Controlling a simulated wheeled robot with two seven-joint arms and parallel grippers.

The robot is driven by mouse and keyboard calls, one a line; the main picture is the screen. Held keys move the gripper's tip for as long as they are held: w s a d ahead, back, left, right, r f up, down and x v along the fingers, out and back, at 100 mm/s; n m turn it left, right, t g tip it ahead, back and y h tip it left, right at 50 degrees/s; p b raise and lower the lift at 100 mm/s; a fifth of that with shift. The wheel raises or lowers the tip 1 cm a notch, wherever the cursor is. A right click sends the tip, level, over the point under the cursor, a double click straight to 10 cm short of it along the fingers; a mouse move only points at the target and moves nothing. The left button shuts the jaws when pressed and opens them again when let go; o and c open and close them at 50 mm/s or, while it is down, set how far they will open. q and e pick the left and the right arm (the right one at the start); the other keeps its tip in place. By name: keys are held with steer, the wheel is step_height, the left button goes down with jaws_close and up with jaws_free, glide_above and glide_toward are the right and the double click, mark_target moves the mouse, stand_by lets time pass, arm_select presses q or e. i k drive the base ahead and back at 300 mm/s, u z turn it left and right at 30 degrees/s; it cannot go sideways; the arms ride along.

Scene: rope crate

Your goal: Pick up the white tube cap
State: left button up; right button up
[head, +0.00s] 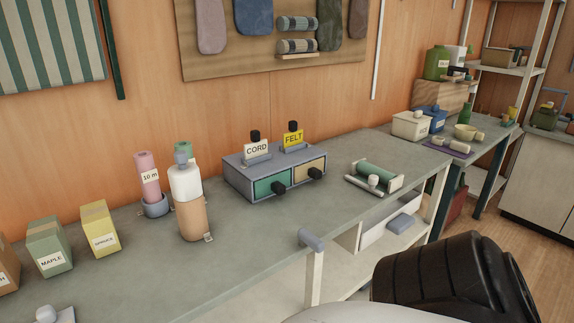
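A tan tube (192,218) stands upright on the grey bench, left of the drawer box. A white cylindrical part that looks like the white tube cap (185,183) sits on top of it. A small tag (208,238) is at the tube's foot. Neither of my gripper fingertips shows in the head view.
A pink tube (148,174) in a grey holder stands close behind on the left. The drawer box (237,184) with CORD and FELT signs stands to the right. Labelled boxes (100,228) are at left. The bench front (250,250) is mostly clear.

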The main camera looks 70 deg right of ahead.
mark_target(184, 177)
steer(key=z, duration=2.2)
